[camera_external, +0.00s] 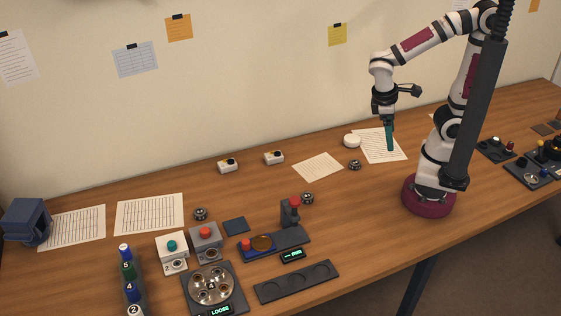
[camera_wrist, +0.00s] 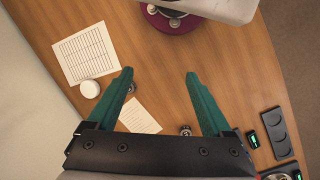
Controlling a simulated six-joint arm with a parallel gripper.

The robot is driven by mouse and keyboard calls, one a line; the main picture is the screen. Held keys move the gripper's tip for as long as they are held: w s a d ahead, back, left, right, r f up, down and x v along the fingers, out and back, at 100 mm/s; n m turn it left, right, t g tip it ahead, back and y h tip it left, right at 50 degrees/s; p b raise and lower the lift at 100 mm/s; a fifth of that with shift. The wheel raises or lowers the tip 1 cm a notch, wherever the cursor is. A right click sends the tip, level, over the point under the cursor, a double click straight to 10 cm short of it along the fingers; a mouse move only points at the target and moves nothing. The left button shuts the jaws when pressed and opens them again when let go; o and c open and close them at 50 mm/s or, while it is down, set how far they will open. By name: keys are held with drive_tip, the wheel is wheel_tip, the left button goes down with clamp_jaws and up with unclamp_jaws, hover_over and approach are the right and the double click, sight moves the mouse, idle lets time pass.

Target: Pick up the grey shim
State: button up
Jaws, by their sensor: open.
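I cannot make out a grey shim for certain in either view. Small dark grey round parts lie on the table: one near the papers (camera_external: 354,165), one behind the red-knobbed fixture (camera_external: 307,198) and one further left (camera_external: 200,214). In the wrist view, one round part (camera_wrist: 185,130) shows by the right finger, and another is partly hidden by the left finger. My gripper (camera_external: 390,148) hangs over the paper at the back. In the wrist view my gripper (camera_wrist: 160,74) has its teal fingers wide apart with nothing between them.
A white disc (camera_external: 352,141) lies beside a paper sheet (camera_external: 395,155). The fixture (camera_external: 275,246) holds an amber disc. In front are a round plate marked LOOSE (camera_external: 211,285), a dark tray with round recesses (camera_external: 297,282) and button boxes (camera_external: 172,250). The middle of the table is mostly clear.

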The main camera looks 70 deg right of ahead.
sight(309, 197)
drive_tip(key=w+a+f+n+t+h, duration=0.2)
drive_tip(key=a+f+n+t, duration=0.2)
drive_tip(key=a+n, duration=0.3)
drive_tip(key=w+a+f+n+t+h, duration=0.2)
drive_tip(key=w+a+f+n+t, duration=0.1)
drive_tip(key=n, duration=0.7)
drive_tip(key=w+a+f+n+t+h, duration=0.2)
drive_tip(key=a+f+n+t, duration=0.4)
drive_tip(key=a+n, duration=0.3)
drive_tip(key=shift+w+a+f+n, duration=0.25)
drive_tip(key=shift+a+f+n, duration=0.05)
drive_tip(key=shift+a+f, duration=0.55)
drive_tip(key=x, duration=1.5)
drive_tip(key=shift+w+d+f, duration=0.1)
drive_tip(key=shift+w+f, duration=0.05)
drive_tip(key=shift+w, duration=0.1)
clamp_jaws()
